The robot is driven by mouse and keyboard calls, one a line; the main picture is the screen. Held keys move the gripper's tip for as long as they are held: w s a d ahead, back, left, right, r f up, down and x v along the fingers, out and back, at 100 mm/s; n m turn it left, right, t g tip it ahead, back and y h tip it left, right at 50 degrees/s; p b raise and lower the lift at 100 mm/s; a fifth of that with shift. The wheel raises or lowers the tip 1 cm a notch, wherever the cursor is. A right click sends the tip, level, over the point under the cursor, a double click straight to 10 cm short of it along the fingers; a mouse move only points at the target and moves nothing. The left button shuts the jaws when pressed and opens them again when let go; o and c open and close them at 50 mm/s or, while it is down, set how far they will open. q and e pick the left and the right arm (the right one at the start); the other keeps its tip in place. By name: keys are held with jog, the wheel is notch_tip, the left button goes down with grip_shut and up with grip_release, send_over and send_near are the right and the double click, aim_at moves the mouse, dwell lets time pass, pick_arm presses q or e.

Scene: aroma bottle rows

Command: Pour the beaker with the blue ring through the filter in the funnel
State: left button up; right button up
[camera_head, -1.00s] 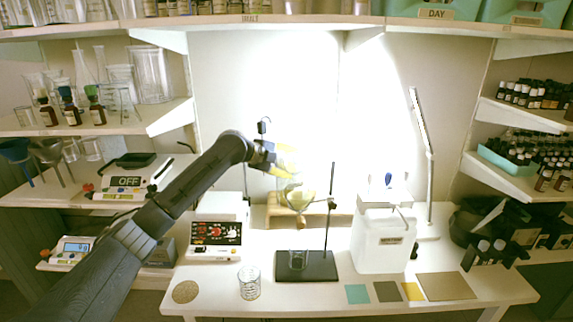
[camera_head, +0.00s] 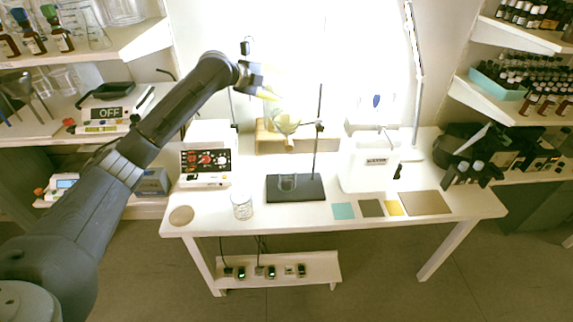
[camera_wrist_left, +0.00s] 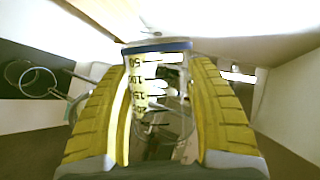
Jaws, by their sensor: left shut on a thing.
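My left gripper (camera_head: 270,82), with yellow fingers, is raised above and slightly left of the funnel (camera_head: 285,122). In the left wrist view it is shut on a clear beaker (camera_wrist_left: 158,90) with a blue ring (camera_wrist_left: 157,46) at its rim and black volume marks. The beaker is tilted, and in the head view it is lost in the glare. The funnel hangs from a stand (camera_head: 318,135) with a dark base. I cannot make out the filter clearly. My right gripper is out of view.
Another glass beaker (camera_head: 242,205) stands on the table (camera_head: 300,214) left of the stand. Coloured squares lie at the front right. The table's front middle is clear.

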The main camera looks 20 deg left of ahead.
pick_arm(q)
jog(key=shift+s+d+r+m, duration=0.25)
jog(key=shift+s+d+m, duration=0.05)
jog(key=shift+s+d, duration=0.1)
dwell(2.4)
jog(key=shift+s+d+f+m+t+y, duration=0.1)
jog(key=shift+f+m+t+y, duration=0.1)
jog(key=shift+m+t, duration=0.15)
jog(key=shift+s+f+m+t+y, duration=0.1)
jog(key=shift+m+t+y, duration=0.15)
jog(key=shift+t, duration=0.2)
dwell(2.5)
jog(key=shift+s+d+r, duration=0.1)
jog(key=shift+r, duration=0.1)
dwell(1.7)
